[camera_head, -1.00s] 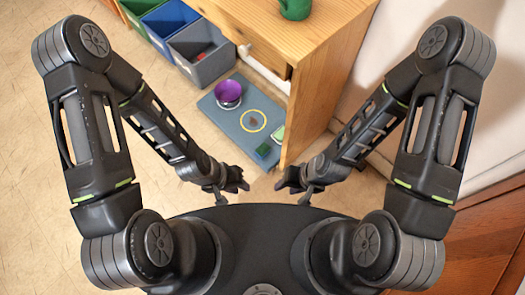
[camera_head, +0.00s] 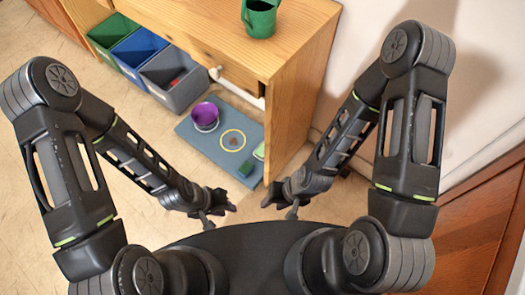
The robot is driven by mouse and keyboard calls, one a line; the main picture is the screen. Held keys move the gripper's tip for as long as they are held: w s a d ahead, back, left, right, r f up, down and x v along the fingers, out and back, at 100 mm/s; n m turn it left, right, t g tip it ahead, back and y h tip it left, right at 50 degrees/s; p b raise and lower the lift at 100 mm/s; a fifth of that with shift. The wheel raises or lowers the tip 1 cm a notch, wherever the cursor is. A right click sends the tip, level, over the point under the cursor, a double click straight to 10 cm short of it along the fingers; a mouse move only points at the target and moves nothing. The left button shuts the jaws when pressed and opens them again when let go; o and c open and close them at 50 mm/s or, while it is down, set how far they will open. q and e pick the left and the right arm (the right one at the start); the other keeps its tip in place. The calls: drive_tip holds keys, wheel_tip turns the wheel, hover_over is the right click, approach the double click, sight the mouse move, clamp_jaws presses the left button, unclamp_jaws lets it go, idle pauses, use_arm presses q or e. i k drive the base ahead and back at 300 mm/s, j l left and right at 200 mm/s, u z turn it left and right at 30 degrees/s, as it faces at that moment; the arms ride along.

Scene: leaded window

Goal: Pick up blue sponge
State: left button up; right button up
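I cannot make out a blue sponge in this view. A blue-grey mat (camera_head: 196,140) lies on the floor beside the wooden cabinet. On it are a purple bowl (camera_head: 205,115), a yellow ring (camera_head: 233,130) around a small brown thing, and a small green item (camera_head: 246,168). Another green item (camera_head: 259,152) is at the mat's right edge. My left gripper (camera_head: 227,202) appears open and empty, low in front of my base. My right gripper (camera_head: 270,198) appears open and empty, facing it across a small gap. Both show on the near side of the mat.
A wooden cabinet (camera_head: 232,50) stands behind the mat, with a green mug (camera_head: 259,18) on top. A green bin (camera_head: 110,33), a blue bin (camera_head: 138,48) and a grey bin (camera_head: 176,80) stand in a row. The floor at the left is clear. A reddish-brown wooden piece (camera_head: 470,240) stands right.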

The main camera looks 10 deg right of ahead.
sight(247, 168)
drive_tip(key=j+z, duration=0.1)
drive_tip(key=z, duration=1.45)
drive_tip(key=k+j, duration=0.4)
drive_tip(key=j, duration=0.15)
drive_tip(key=i, duration=0.45)
